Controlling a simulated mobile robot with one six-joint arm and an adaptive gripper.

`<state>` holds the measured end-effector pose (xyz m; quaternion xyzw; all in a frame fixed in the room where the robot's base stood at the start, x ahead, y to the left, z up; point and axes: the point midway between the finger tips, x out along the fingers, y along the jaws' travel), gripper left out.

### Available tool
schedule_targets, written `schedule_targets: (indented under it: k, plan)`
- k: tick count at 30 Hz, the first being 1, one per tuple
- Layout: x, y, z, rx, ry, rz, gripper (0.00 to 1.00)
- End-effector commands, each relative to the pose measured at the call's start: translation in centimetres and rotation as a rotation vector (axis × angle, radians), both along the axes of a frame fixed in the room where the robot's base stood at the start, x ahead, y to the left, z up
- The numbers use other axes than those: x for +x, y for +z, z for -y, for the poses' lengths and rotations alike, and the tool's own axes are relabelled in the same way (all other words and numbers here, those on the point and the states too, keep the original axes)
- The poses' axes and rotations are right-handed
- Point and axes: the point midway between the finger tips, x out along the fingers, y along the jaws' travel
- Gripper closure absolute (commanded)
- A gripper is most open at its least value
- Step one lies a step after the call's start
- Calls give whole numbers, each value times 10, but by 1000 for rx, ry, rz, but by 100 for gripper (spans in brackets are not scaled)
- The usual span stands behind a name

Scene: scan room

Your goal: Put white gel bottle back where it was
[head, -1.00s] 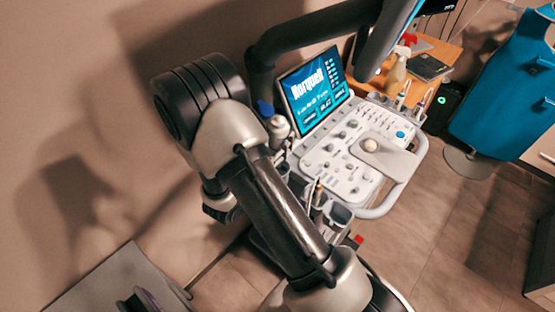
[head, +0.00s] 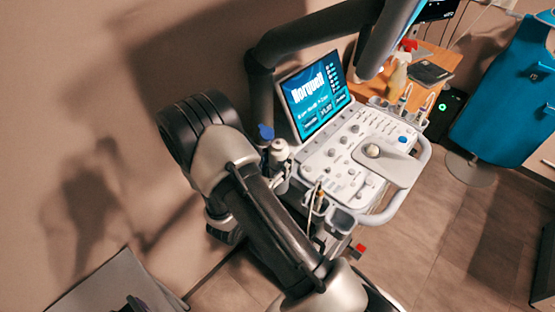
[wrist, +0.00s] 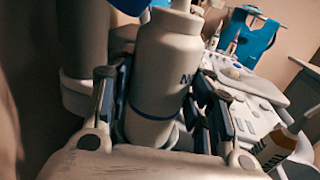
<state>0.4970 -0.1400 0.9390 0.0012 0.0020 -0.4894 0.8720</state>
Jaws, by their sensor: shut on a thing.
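The white gel bottle (wrist: 163,75) stands large in the middle of the wrist view, nearly upright, with dark lettering on its right side and its top cut off by the frame. My gripper (wrist: 158,112) is shut on it, one finger on each side of the lower body. A blue band shows low on the bottle; its base is hidden by the gripper. In the head view a white bottle (head: 280,154) beside a blue cap (head: 265,132) shows at the console's left edge, behind my arm. My gripper is hidden there, and I cannot tell whether the bottle touches a holder.
The ultrasound console (head: 350,160) with its lit screen (head: 315,93) is close on the right. A grey cup-like holder (wrist: 82,97) is left of the bottle in the wrist view. Probes (head: 404,103) and a spray bottle (head: 397,78) stand farther back. The wall is at left.

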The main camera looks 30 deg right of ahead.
Motion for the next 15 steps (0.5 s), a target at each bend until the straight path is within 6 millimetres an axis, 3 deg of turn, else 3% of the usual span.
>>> schedule_targets:
  k: [10, 11, 15]
  plan:
    - [0, -8, 0, 0, 0, 1, 62]
    - [0, -8, 0, 0, 0, 0, 52]
    - [0, -8, 0, 0, 0, 0, 43]
